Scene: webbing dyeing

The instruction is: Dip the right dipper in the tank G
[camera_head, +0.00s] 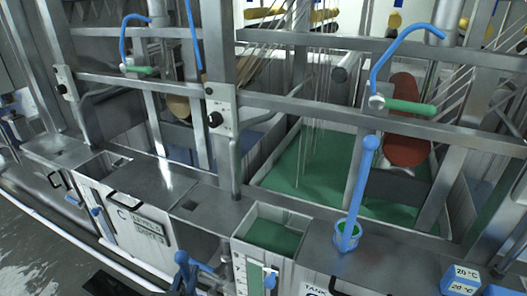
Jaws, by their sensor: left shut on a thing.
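A blue dipper (361,185) stands nearly upright at the right, with a round knob on top and a cup at its foot. The cup is at a small round opening in the metal deck, with green inside. To its left is a small rectangular tank (272,235) with green liquid. Behind is a large tank (312,160), also with green liquid. A "TANK" label shows at the bottom edge, its letter cut off. A dark part, apparently my left gripper (106,284), shows at the bottom edge; its fingertips and what it holds are unclear. I do not see my right gripper.
Metal posts and rails (221,110) cross above the deck. Blue hooked pipes (398,48) and green handles (408,105) hang above the tanks. A temperature cube (460,281) reads 20 °C.

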